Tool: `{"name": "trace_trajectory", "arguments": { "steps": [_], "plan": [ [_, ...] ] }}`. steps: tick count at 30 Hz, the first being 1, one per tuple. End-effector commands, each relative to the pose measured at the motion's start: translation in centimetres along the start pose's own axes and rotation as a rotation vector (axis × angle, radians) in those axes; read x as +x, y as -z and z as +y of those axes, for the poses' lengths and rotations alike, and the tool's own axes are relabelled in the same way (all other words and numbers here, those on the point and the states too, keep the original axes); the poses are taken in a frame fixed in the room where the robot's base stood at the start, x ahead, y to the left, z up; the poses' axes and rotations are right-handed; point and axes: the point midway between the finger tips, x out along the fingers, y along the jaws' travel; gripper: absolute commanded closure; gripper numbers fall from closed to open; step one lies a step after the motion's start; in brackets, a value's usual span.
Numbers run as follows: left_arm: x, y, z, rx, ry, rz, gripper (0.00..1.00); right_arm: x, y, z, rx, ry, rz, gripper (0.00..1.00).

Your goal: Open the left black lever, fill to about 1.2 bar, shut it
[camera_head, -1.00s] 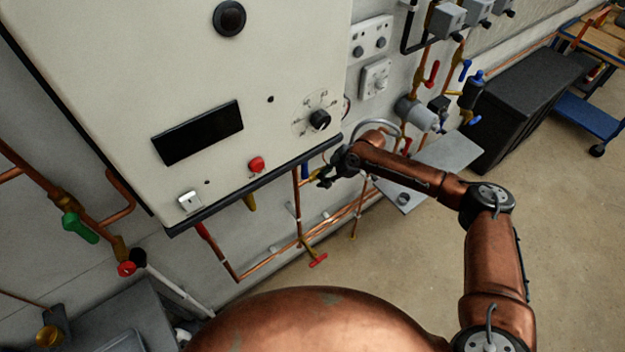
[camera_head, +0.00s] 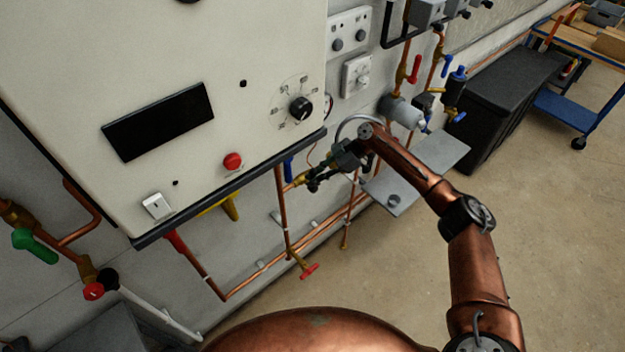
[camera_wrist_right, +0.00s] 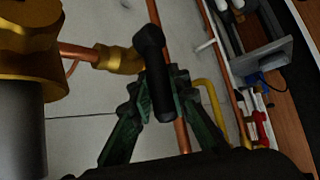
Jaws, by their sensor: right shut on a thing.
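My right gripper (camera_head: 318,178) is under the right end of the white boiler's lower edge, among the pipes. In the right wrist view its two green-dark fingers (camera_wrist_right: 157,92) are closed on a black lever (camera_wrist_right: 150,50), one on each side. The lever sits beside a brass fitting (camera_wrist_right: 122,60) on a copper pipe. In the head view the lever is too small and covered to make out. A dark round part (camera_head: 190,1) is cut off at the top of the boiler; no pressure reading can be made out. My left gripper is not in view.
The boiler (camera_head: 230,60) has a dark display (camera_head: 158,122), a red button (camera_head: 233,161) and a black knob (camera_head: 301,107). A blue handle (camera_head: 288,169) hangs close left of the gripper. A red tap (camera_head: 309,271) is below. A grey shelf (camera_head: 440,158) stands at right.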

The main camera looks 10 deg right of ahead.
Motion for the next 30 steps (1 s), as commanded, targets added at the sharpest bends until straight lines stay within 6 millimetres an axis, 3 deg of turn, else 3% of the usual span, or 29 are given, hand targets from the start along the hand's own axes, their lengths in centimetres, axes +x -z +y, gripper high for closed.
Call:
{"name": "trace_trajectory", "arguments": {
  "steps": [6,7,14,23,30],
  "plan": [
    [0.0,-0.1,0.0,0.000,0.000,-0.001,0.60,0.1,-0.3,-0.1,0.006,0.004,-0.002,1.00],
    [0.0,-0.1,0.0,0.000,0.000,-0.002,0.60,0.1,-0.3,-0.1,0.006,0.004,-0.003,0.82],
    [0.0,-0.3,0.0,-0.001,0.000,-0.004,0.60,0.1,-0.1,-0.1,0.003,0.002,-0.002,0.66],
    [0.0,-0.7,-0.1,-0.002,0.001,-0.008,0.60,-0.1,-0.1,0.0,0.002,0.000,-0.001,0.66],
    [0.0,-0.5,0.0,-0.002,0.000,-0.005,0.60,-3.2,-0.1,0.1,0.002,-0.004,0.000,0.66]
  ]
}}
